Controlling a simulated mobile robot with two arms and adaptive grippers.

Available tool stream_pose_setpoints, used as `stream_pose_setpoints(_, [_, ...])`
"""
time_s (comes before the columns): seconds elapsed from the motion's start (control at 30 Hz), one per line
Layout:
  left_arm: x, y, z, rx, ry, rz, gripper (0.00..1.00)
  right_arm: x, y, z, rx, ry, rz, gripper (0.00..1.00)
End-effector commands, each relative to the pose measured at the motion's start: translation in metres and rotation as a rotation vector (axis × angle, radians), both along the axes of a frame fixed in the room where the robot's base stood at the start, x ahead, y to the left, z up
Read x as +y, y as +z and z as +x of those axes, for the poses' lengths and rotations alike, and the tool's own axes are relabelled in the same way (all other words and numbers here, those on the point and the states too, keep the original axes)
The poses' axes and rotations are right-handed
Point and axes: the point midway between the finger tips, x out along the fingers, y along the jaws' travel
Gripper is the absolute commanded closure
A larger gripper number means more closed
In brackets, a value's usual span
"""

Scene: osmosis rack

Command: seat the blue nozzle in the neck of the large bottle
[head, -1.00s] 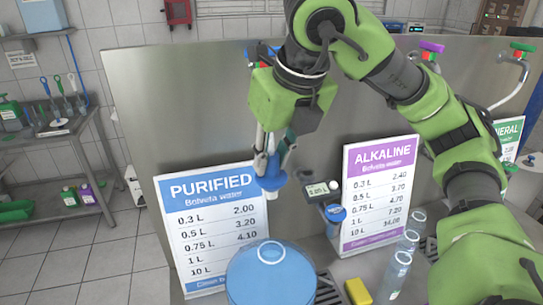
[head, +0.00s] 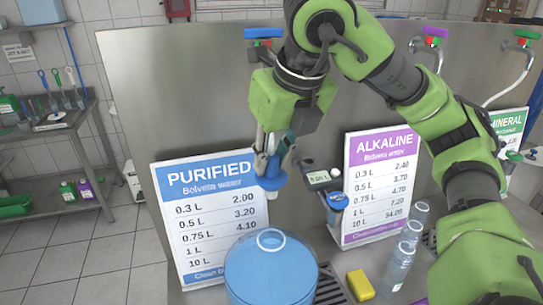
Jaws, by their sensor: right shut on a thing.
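The large blue bottle (head: 270,275) stands at the bottom middle of the head view, its open round neck (head: 270,240) facing up. My right gripper (head: 271,165) is shut on the blue nozzle (head: 270,183), which points down with its pale tip lowest. The nozzle hangs above the bottle neck, apart from it, with a clear gap between. My left gripper does not show.
A purified price sign (head: 205,215) stands behind and left of the bottle, an alkaline sign (head: 379,190) to the right.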

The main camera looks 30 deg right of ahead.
Motion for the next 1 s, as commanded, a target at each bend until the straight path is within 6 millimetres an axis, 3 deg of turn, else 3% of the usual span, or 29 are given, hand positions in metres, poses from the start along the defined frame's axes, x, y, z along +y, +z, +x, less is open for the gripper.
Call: stream_pose_setpoints(1.0, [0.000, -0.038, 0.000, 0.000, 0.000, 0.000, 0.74, 0.000, -0.043, 0.000, 0.000, 0.000, 0.000, 1.00])
